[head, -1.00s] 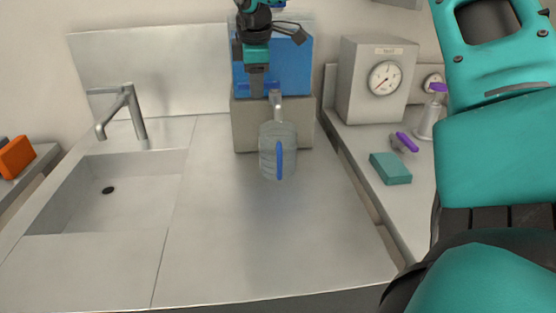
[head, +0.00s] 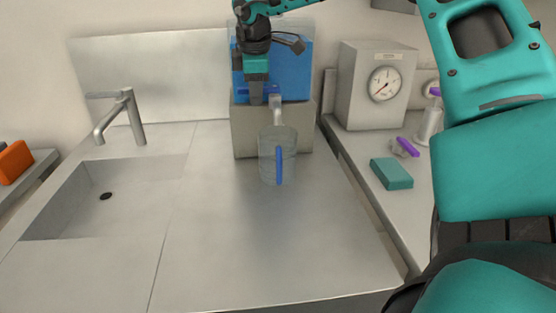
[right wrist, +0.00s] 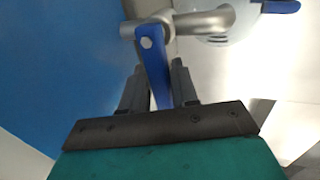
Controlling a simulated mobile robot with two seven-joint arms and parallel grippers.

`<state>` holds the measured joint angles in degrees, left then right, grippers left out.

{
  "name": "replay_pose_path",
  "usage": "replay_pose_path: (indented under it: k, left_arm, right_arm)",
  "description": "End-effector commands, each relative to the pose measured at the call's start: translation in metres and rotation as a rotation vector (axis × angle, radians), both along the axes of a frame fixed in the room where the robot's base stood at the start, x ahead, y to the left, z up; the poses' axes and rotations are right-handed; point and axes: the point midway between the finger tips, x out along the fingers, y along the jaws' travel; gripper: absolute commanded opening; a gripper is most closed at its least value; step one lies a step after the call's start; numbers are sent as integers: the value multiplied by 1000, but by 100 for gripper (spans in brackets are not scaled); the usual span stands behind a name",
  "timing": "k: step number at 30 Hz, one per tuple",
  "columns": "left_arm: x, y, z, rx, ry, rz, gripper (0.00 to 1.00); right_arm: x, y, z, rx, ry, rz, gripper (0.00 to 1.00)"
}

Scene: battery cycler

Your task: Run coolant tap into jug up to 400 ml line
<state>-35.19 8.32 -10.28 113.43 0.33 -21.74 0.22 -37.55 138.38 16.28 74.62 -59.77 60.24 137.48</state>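The clear jug (head: 267,158) with a blue handle stands upright on the counter, below the silver coolant tap (head: 276,108). The tap comes from the front of the blue tank (head: 296,70). My right gripper (head: 257,98) points down beside the tap. In the right wrist view, the tap's blue lever (right wrist: 153,62) lies between the fingers of my right gripper (right wrist: 158,78), which are close on both sides of it. Part of the jug (right wrist: 228,37) shows beyond the tap there. I cannot make out a liquid level, the 400 ml line or a stream. My left gripper is out of view.
The tank stands on a grey block (head: 245,142). A sink (head: 85,210) with a faucet (head: 130,115) is at left. A gauge box (head: 365,105), a teal block (head: 391,174) and a purple-handled item (head: 407,147) are at right. The front counter is clear.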

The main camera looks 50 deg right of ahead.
Motion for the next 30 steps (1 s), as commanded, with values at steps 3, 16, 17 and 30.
replay_pose_path:
  k: [3,16,17,30]
  left_arm:
    - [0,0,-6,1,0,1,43]
    - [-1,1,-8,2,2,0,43]
    - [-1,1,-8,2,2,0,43]
    - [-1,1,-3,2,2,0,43]
  right_arm:
    - [-3,1,-3,4,0,59,24]
    - [-22,9,0,5,3,530,24]
    - [-23,9,-1,5,3,543,24]
    - [-27,9,0,5,4,628,24]
